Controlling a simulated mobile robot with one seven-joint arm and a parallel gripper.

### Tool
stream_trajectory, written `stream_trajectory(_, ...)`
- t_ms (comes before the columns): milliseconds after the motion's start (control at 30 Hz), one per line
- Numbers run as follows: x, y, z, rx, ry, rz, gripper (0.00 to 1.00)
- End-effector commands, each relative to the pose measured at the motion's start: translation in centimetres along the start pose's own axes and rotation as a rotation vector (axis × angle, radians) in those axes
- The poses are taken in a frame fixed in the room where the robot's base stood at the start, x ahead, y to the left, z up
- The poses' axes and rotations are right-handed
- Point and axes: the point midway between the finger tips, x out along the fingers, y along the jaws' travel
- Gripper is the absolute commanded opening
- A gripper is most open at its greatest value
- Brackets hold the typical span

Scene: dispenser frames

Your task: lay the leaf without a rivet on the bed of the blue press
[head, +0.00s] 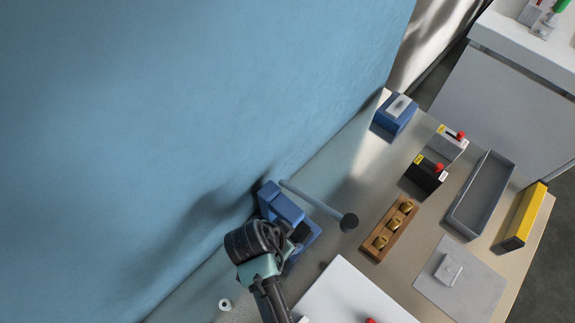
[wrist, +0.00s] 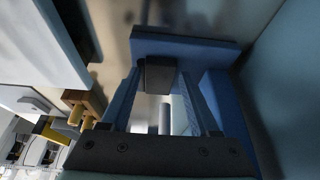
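The blue press (head: 284,207), with its long grey lever ending in a dark knob, stands by the blue wall. My gripper (head: 295,237) reaches in at the press, and its dark body hides part of the press. In the wrist view the press (wrist: 185,47) fills the middle ahead of my gripper (wrist: 160,85). A dark block and a pale cylinder-like shape show between the finger lines. I cannot tell whether the fingers hold anything. No leaf shows clearly on the press bed. A small pale piece with a raised knob (head: 449,271) lies on a grey plate (head: 478,302).
A wooden block (head: 378,238) holds several brass pieces. Beyond are a black box (head: 425,177) and a grey box (head: 447,147) with red knobs, a blue block (head: 391,122), an empty grey tray (head: 458,217) and a yellow block (head: 523,217). A white board (head: 345,297) lies near my arm.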

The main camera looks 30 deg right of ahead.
Motion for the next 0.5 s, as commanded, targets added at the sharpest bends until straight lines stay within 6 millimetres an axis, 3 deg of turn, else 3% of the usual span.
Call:
stream_trajectory(100, 0.0, 0.0, 0.0, 0.0, 0.0, 0.0, 0.79)
stream_trajectory(367, -0.1, 0.0, -0.1, 0.0, 0.0, -0.001, 0.79)
stream_trajectory(500, -1.4, -0.1, -0.6, 0.001, 0.001, -0.002, 0.79)
